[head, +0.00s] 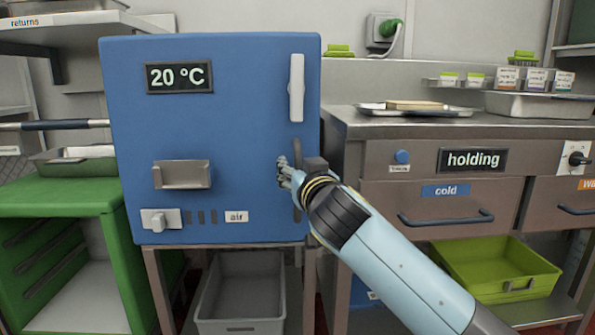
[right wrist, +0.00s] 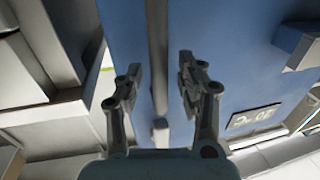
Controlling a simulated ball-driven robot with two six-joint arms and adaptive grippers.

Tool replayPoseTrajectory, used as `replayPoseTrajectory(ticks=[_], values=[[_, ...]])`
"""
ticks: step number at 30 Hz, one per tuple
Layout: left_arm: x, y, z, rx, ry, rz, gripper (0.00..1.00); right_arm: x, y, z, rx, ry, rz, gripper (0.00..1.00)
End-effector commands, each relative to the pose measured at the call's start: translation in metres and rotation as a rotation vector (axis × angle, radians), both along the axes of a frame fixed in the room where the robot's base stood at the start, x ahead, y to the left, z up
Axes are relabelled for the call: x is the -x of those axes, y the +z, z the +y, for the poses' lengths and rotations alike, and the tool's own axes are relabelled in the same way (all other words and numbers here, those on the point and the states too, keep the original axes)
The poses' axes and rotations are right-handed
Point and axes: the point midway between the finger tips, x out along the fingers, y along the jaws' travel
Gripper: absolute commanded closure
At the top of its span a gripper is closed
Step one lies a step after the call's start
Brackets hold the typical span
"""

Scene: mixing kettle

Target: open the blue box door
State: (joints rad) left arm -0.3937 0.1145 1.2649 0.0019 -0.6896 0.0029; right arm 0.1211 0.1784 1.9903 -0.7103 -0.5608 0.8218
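The blue box (head: 230,120) stands on a metal stand with its door shut, as far as I can see. A white vertical latch (head: 297,88) sits at the upper right of its front. Below it is a dark vertical bar handle (head: 297,205), partly hidden by my right gripper (head: 284,172). In the right wrist view the gripper (right wrist: 160,72) is open, with one finger on each side of the grey bar (right wrist: 157,30). I cannot tell whether the fingers touch it. My left gripper is not in view.
The door front carries a metal bracket (head: 182,174), a display reading 20 °C (head: 179,77) and an air switch (head: 160,219). A steel counter with a holding drawer (head: 440,205) stands close on the right. A green cabinet (head: 60,197) stands on the left. A grey bin (head: 240,305) is below.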

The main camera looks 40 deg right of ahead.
Motion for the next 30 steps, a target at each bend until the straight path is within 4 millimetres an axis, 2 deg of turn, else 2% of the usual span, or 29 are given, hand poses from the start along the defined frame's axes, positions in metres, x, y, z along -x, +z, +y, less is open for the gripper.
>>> replayPoseTrajectory(ticks=[6,15,30], values=[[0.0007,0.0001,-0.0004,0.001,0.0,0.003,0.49,-0.0003,0.0001,-0.0001,0.0,0.0,0.0,0.62],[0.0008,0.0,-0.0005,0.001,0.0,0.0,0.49,0.0,0.0001,0.0,0.0,0.0,0.0,1.0],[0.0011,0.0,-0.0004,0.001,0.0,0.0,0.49,0.0001,0.0,-0.0001,0.0,0.0,0.0,1.0]])
